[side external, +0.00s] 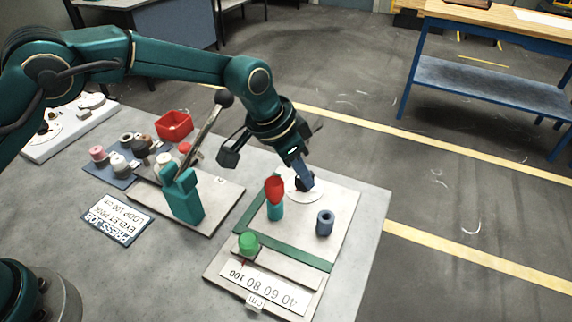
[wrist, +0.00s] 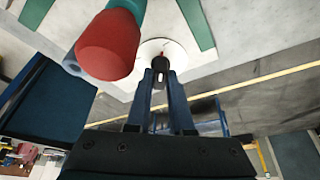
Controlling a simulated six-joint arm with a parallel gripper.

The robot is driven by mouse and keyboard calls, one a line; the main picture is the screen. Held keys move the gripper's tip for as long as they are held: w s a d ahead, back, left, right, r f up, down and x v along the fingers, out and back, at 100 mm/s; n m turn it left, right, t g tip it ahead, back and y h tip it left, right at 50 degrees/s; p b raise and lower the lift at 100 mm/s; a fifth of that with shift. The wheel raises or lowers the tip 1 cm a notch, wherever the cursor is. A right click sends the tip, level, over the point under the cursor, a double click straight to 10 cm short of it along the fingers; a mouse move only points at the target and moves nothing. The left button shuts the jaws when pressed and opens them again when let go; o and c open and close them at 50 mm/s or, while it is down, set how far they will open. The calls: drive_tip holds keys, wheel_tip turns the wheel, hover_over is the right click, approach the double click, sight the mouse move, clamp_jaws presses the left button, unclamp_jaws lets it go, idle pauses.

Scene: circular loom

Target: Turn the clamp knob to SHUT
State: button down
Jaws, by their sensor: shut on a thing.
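The clamp knob is a small black knob (wrist: 160,66) with a white mark, standing on a round white dial (wrist: 172,50) on the pale board. My gripper (wrist: 161,82) is shut on the knob, one blue finger on each side. A small red mark shows on the dial just beyond the knob. I cannot read any dial lettering. In the side external view my gripper (side external: 303,178) points down at the dial (side external: 296,197), and its fingers mostly hide the knob.
A red-topped teal post (side external: 275,190) stands close left of my gripper. A blue-grey ring (side external: 325,222) and a green knob (side external: 248,243) are nearer the front. A teal lever press (side external: 184,195) and a red bin (side external: 174,126) stand left. The board's right side is clear.

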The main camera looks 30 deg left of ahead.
drive_tip(key=shift+m, duration=0.6)
drive_tip(key=shift+h, duration=0.3)
drive_tip(key=c, duration=0.8)
unclamp_jaws()
drive_tip(key=shift+g, duration=0.3)
drive_tip(key=shift+v, duration=2.6)
